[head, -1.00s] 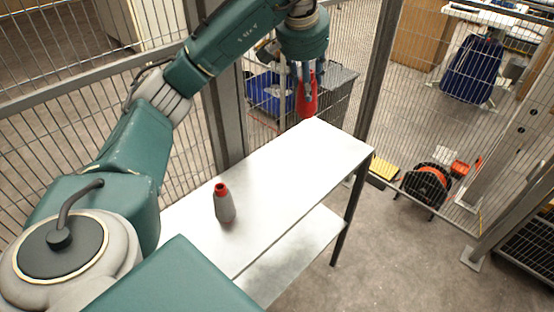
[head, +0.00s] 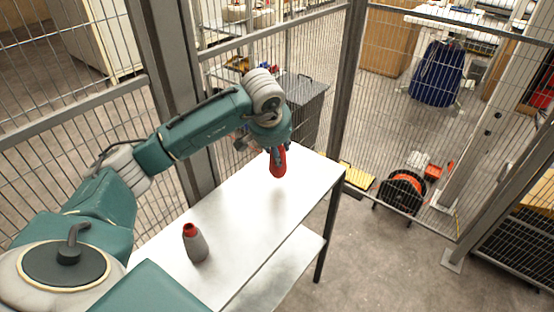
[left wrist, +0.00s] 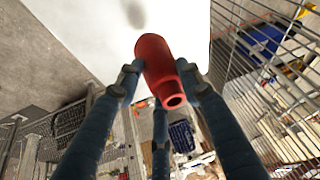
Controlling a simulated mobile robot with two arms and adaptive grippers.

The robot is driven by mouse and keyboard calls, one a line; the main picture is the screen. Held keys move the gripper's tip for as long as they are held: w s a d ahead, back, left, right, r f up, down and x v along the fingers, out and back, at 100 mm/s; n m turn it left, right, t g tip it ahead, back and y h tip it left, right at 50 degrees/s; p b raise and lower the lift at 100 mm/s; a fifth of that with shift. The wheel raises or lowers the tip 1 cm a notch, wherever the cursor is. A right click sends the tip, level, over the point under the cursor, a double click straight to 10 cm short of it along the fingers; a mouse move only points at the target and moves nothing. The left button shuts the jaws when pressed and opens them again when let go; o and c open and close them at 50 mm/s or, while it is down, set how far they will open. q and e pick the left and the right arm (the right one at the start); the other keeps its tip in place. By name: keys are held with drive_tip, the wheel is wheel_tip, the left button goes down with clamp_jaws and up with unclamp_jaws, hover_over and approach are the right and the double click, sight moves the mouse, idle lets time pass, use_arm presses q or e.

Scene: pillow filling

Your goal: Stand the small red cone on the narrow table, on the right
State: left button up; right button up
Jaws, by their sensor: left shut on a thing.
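My left gripper (head: 277,149) is shut on the small red cone (head: 279,166) and holds it over the right, far part of the narrow table (head: 240,205). In the left wrist view, the fingers of my left gripper (left wrist: 158,74) close around the red cone (left wrist: 155,58), whose open narrow end faces the camera. A dark shadow lies on the white tabletop (left wrist: 85,30), apart from the cone, so the cone looks a little above the surface. My right gripper is not in view.
The tabletop between the two cones is clear. A lower shelf (head: 275,262) is under the top.

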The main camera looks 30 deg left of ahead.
use_arm(q)
drive_tip(key=shift+f, duration=0.25)
wheel_tip(320, 180, down, 3)
drive_tip(key=shift+f+p, duration=0.15)
drive_tip(key=shift+p, duration=0.3)
drive_tip(key=shift+f, duration=0.2)
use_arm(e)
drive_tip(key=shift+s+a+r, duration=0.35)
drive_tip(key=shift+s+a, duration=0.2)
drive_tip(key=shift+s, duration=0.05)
use_arm(q)
drive_tip(key=o, duration=1.3)
drive_tip(key=shift+d, duration=0.1)
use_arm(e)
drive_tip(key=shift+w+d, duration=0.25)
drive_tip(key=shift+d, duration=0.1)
